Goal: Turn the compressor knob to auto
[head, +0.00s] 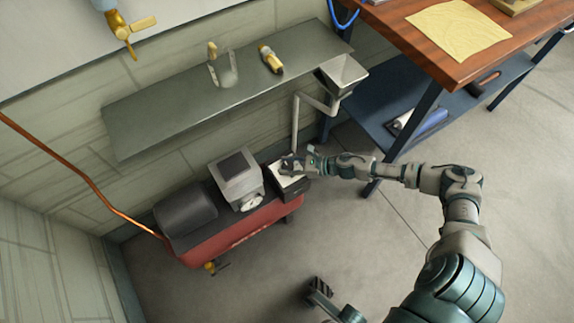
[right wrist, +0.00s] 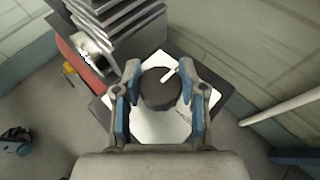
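The compressor (head: 235,222) is a red tank with dark and grey housings on top, standing on the floor by the wall. Its knob (right wrist: 160,90) is dark and round with a white pointer mark near its upper right edge, over a white panel (right wrist: 160,128). No label is readable. In the head view the knob is hidden by my right gripper (head: 298,163), at the compressor's right end. In the right wrist view the right gripper (right wrist: 160,75) has one finger on each side of the knob, closed against it. My left gripper (head: 318,292) is low at the bottom, apart from the compressor, its opening unclear.
A grey metal shelf (head: 160,120) runs along the wall above the compressor. A grey funnel (head: 343,72) and pipe (head: 296,120) stand behind my right gripper. A wooden workbench (head: 425,45) is at the upper right. The floor in front is clear.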

